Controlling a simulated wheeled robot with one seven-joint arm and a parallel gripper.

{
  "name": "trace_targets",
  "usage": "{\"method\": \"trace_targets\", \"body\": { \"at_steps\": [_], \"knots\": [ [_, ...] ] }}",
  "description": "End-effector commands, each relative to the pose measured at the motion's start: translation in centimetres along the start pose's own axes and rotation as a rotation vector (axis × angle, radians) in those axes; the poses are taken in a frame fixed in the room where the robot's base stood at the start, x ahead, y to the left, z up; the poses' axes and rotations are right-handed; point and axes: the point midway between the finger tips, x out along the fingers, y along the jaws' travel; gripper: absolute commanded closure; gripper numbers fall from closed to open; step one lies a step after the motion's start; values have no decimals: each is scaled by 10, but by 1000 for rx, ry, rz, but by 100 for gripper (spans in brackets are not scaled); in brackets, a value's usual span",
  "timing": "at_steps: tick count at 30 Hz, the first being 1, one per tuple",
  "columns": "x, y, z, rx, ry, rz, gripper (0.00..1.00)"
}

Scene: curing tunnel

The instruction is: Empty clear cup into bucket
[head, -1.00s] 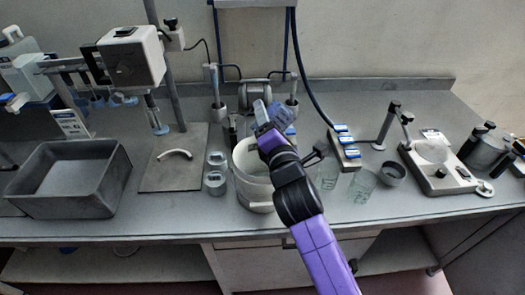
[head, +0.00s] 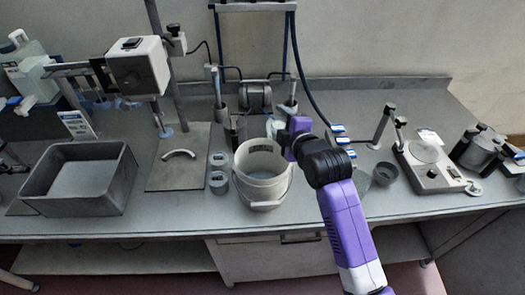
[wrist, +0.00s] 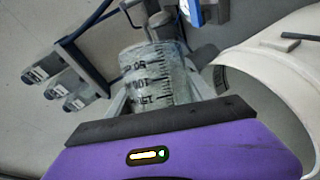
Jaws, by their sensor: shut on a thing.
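The clear cup (wrist: 152,68), with black graduation marks, is held between the fingers of my gripper (wrist: 160,95) in the wrist view. In the head view my gripper (head: 288,133) is at the back right of the white bucket (head: 262,200), just outside or over its rim; I cannot tell which. A pale bit at its tip is probably the cup. The bucket stands upright and open on the bench, and its pale wall fills the right of the wrist view (wrist: 285,55). What the cup holds cannot be made out.
Two small grey cups (head: 218,180) stand left of the bucket. A grey tub (head: 125,190) is at the left. A dark bowl (head: 386,173) and a scale-like device (head: 430,175) are at the right. Blue-tipped parts (head: 342,140) lie behind my arm.

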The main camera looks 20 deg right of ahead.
Motion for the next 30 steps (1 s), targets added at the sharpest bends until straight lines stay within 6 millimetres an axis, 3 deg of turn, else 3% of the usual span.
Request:
{"method": "trace_targets", "body": {
  "at_steps": [5,9,11,16,20,30],
  "knots": [
    [-3,13,-1,129,29,-52,87],
    [1,1,3,280,63,-115,87],
    [-2,10,0,344,79,-140,87],
    [3,-2,5,536,122,-220,87],
    [4,11,13,665,151,-269,87],
    [19,-12,38,942,216,-387,87]
  ]
}}
